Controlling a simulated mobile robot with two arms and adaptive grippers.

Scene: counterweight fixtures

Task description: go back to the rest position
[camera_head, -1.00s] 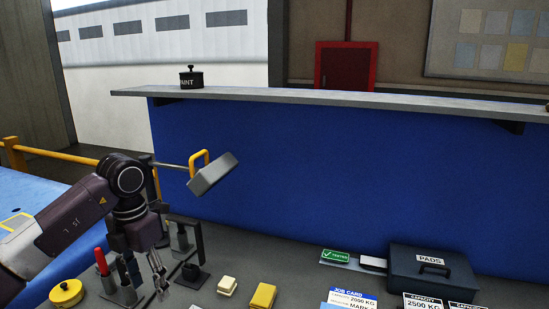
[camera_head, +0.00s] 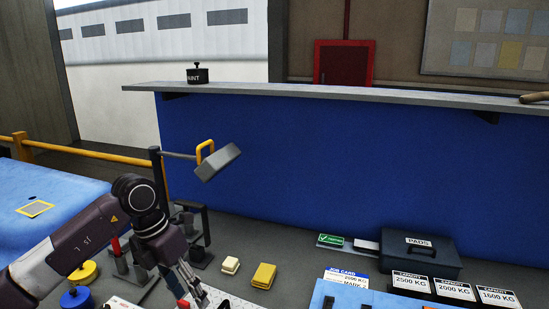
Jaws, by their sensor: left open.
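My left arm comes in from the left, and its gripper (camera_head: 191,289) points down near the bottom edge. Its fingers are apart, and I see nothing between them. It is over the front of the grey bench, left of two small yellowish blocks, one pale (camera_head: 230,265) and one darker (camera_head: 264,276). A grey weight with a yellow handle (camera_head: 218,162) is at the end of a horizontal bar, above and behind the gripper. My right gripper is not in view.
A dark PADS box (camera_head: 420,257) and capacity cards (camera_head: 455,289) are at the right. A yellow round weight (camera_head: 83,272) and a blue one (camera_head: 77,298) are at lower left. Dark upright holders (camera_head: 196,230) stand behind the gripper.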

